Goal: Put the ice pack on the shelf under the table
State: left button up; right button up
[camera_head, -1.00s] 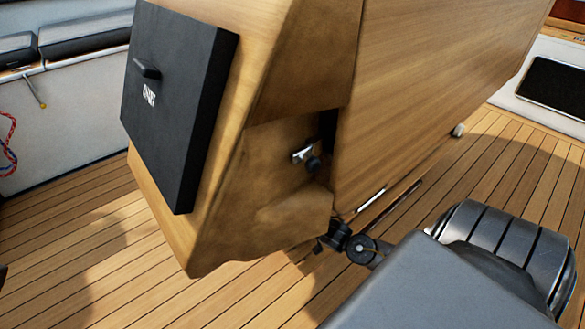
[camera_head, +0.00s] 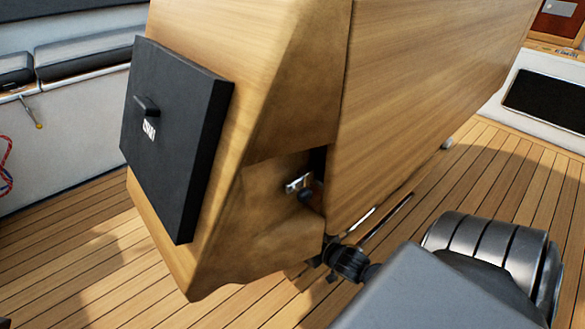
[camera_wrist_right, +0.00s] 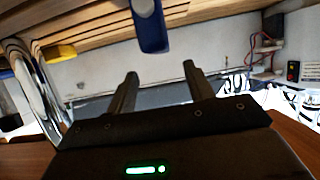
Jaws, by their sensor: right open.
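My right gripper (camera_wrist_right: 161,72) is open in the right wrist view, with its two dark fingers apart and nothing between them. Wooden boards (camera_wrist_right: 100,18), perhaps the shelf, run across the top. In the head view the wooden table (camera_head: 430,90) fills the middle, and my right arm reaches to its lower edge. The space under it is hidden there. My left gripper is out of view.
A black box (camera_head: 175,140) is fixed to the table's near end, with a metal latch (camera_head: 298,184) beside it. Slatted deck (camera_head: 90,265) lies around the table. A yellow item (camera_wrist_right: 62,52) and a shiny curved metal part (camera_wrist_right: 38,85) are at left in the wrist view.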

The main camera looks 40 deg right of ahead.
jog(key=p+v, duration=0.1)
jog(key=v, duration=0.3)
dwell(0.6)
